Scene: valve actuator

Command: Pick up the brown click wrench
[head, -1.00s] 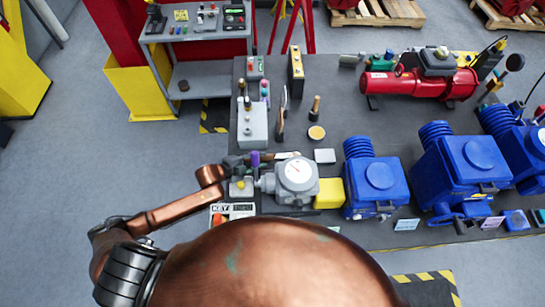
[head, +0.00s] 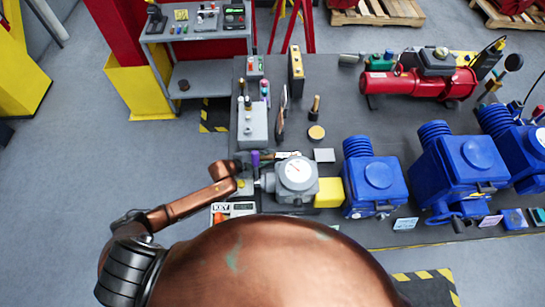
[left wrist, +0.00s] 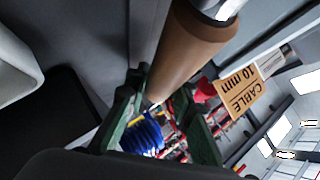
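A brown cylindrical handle (left wrist: 188,55) with a metal collar, which looks like the click wrench, runs down from the top of the left wrist view. My left gripper's green fingers (left wrist: 162,100) stand apart, with the handle's lower end between or just beyond them; contact cannot be told. A tag reading "CABLE 10 mm" (left wrist: 238,92) shows beside it. In the head view my left gripper (head: 246,162) is at the bench's left edge, by a grey gauge unit (head: 296,178), and its fingers are hard to make out. The wrench cannot be clearly picked out there. My right gripper is out of view.
Blue actuators (head: 377,180) and a yellow block (head: 328,192) stand right of the gauge unit. A grey box (head: 252,124) and small upright tools (head: 315,108) stand behind it. A red cylinder unit (head: 420,84) lies at the back. The bench's middle is mostly clear.

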